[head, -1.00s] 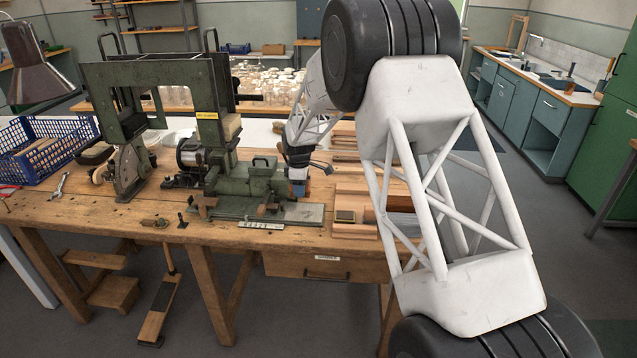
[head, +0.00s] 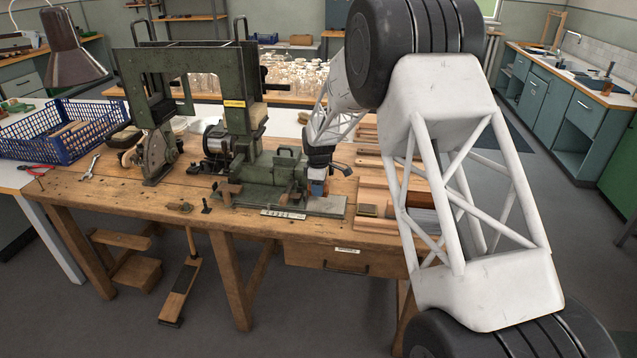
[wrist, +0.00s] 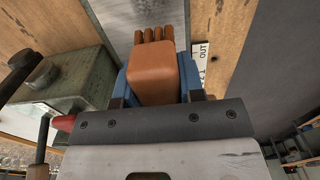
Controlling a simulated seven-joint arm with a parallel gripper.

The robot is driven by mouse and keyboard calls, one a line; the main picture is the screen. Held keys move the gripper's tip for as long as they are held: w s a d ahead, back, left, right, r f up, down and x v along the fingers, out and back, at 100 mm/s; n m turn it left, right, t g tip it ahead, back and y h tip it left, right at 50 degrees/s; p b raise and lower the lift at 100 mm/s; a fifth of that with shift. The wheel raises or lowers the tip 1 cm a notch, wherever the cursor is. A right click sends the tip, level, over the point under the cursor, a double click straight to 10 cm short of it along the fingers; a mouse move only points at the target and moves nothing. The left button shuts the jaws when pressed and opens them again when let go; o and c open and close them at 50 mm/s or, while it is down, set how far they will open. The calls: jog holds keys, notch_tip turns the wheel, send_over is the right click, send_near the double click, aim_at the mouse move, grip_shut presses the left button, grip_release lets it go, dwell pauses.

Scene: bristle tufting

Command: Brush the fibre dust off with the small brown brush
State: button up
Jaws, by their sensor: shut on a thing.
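My gripper (head: 317,188) is low over the right part of the green machine's base, at its grey metal plate (head: 325,208). In the wrist view its two blue fingers (wrist: 152,84) are shut on the small brown brush (wrist: 152,72), one finger on each side. The brush's rounded brown block faces the camera, and its ribbed brown end (wrist: 160,34) points away over the grey plate (wrist: 115,28). I cannot tell whether the brush touches the plate. No fibre dust can be made out at this size.
The green machine (head: 240,130) stands directly left of my gripper, its green housing (wrist: 62,82) close by in the wrist view. Wooden blocks (head: 375,195) lie to the right. A blue crate (head: 62,130) and a wrench (head: 90,167) are at the left. The bench front is mostly clear.

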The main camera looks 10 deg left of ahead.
aim_at(318, 206)
jog(key=shift+f, duration=2.55)
jog(key=shift+d+f, duration=0.15)
jog(key=shift+d, duration=1)
jog(key=shift+c, duration=0.3)
jog(key=shift+d, duration=0.35)
jog(key=shift+c, duration=0.4)
jog(key=shift+d, duration=1.1)
jog(key=shift+d+f, duration=0.1)
jog(key=shift+d, duration=0.9)
jog(key=shift+c, duration=0.3)
jog(key=shift+d, duration=0.25)
jog(key=shift+c, duration=0.5)
jog(key=shift+a, duration=3.85)
jog(key=shift+r, duration=4.2)
